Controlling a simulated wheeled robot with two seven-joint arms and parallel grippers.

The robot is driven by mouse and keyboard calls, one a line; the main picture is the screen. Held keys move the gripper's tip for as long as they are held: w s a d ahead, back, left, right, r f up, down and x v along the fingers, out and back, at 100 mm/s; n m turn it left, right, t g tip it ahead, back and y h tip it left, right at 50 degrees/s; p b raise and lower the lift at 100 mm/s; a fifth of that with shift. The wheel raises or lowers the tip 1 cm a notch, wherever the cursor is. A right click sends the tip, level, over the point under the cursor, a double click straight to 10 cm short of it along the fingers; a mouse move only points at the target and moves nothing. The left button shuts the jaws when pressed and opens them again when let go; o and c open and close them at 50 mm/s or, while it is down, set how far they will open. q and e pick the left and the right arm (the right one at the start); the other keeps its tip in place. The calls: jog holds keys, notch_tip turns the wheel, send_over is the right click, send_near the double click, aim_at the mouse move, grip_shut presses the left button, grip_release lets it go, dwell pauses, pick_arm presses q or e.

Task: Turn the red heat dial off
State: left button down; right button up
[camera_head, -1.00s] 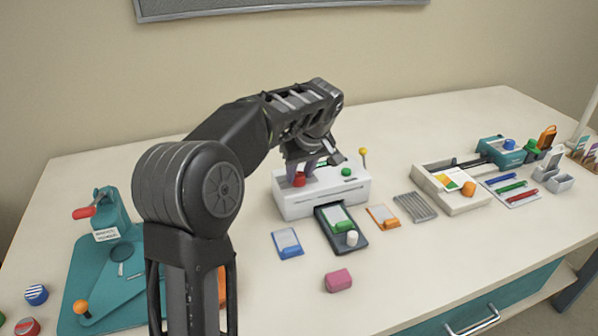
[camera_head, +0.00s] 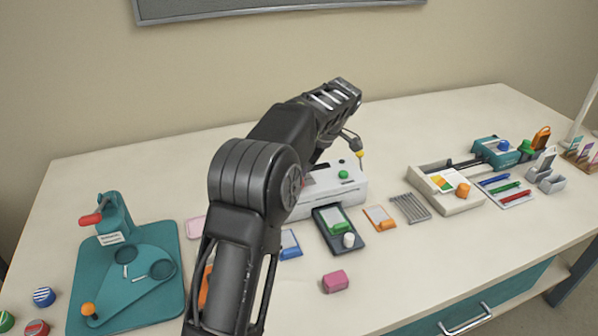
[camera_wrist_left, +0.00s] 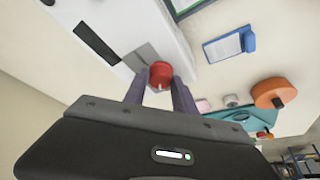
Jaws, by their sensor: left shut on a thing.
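The red heat dial (camera_wrist_left: 160,75) sits on the white laminator (camera_head: 345,190), which also shows in the left wrist view (camera_wrist_left: 125,25). My left gripper (camera_wrist_left: 160,88) has its two purple fingers on either side of the dial and is shut on it. A small pale mark shows on the dial's near edge. In the head view my left arm hides the dial and the gripper's fingers. A green knob (camera_head: 343,174) shows on the laminator's top. My right gripper is in neither view.
A yellow-tipped lever (camera_head: 360,154) stands at the laminator's right end. A dark tray (camera_head: 352,245) with a green piece lies in front, with a pink block (camera_head: 335,281) nearer. A teal press (camera_head: 120,270) stands left. The table's front right is clear.

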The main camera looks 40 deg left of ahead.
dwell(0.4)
pick_arm(q)
jog(key=c, duration=1)
grip_release()
jog(key=shift+c, duration=0.2)
jog(key=shift+d+r, duration=0.2)
jog(key=shift+r, duration=0.3)
jog(key=p+v, duration=0.5)
jog(key=v, duration=0.1)
jog(key=shift+r, duration=0.3)
jog(key=shift+d, duration=0.2)
